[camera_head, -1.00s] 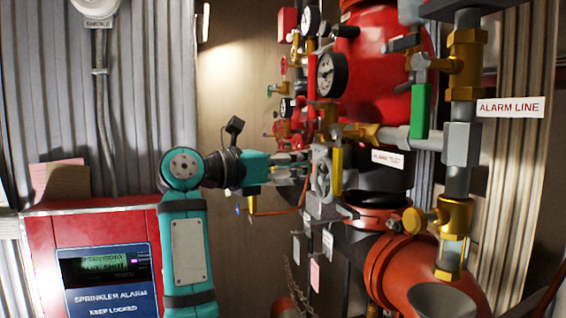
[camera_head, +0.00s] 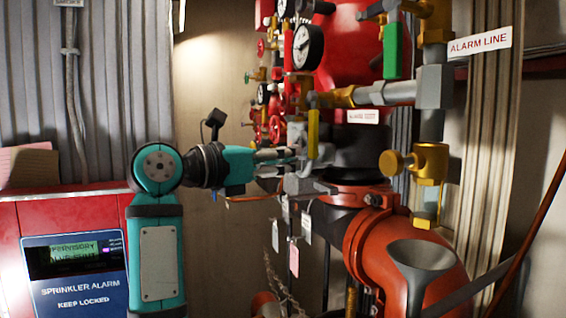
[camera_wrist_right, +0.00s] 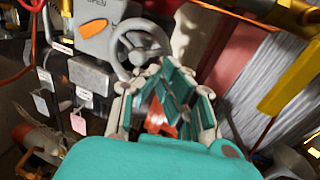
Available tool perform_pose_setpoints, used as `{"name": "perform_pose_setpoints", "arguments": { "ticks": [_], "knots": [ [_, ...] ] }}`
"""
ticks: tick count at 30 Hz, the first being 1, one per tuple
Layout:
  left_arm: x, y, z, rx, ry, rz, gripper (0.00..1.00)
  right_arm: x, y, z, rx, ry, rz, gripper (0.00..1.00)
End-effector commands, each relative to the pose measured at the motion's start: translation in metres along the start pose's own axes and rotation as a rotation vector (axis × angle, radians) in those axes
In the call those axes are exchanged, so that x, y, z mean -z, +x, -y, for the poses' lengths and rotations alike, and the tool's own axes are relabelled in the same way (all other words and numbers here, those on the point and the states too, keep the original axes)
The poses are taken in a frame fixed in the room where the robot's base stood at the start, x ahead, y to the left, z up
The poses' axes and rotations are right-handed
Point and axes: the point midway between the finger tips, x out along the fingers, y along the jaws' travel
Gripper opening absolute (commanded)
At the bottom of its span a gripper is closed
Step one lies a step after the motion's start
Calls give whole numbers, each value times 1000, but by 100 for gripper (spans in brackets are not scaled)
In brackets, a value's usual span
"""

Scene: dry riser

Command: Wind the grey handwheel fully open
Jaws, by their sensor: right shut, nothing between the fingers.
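The grey handwheel (camera_wrist_right: 138,52) shows in the right wrist view, at the upper middle, beside a grey box with an orange pointer. My right gripper (camera_wrist_right: 172,72) is shut and empty, its fingertips close to the wheel's right side. I cannot tell whether they touch the rim. In the head view my right gripper (camera_head: 292,157) reaches right to the grey fittings beside the red riser, where the wheel is mostly hidden. My left gripper is not in view.
Gauges (camera_head: 308,46), brass valves and a green lever (camera_head: 393,50) crowd the red riser. A yellow lever (camera_head: 313,132) is close to my gripper. Paper tags (camera_head: 293,255) hang below. A red alarm panel (camera_head: 75,270) stands at the left.

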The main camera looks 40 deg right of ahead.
Motion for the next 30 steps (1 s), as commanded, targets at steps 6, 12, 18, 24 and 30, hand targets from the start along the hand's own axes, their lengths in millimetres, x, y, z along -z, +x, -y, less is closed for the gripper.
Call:
{"name": "perform_pose_setpoints", "arguments": {
  "ticks": [6,12,18,24,30],
  "knots": [
    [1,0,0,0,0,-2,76,0,0,0,0,0,0,0],
    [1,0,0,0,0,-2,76,0,0,0,0,0,0,0],
    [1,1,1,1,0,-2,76,0,4,1,1,0,-1,0],
    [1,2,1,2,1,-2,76,0,8,2,1,0,-1,0],
    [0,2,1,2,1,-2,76,0,12,3,0,0,0,0]
  ]
}}
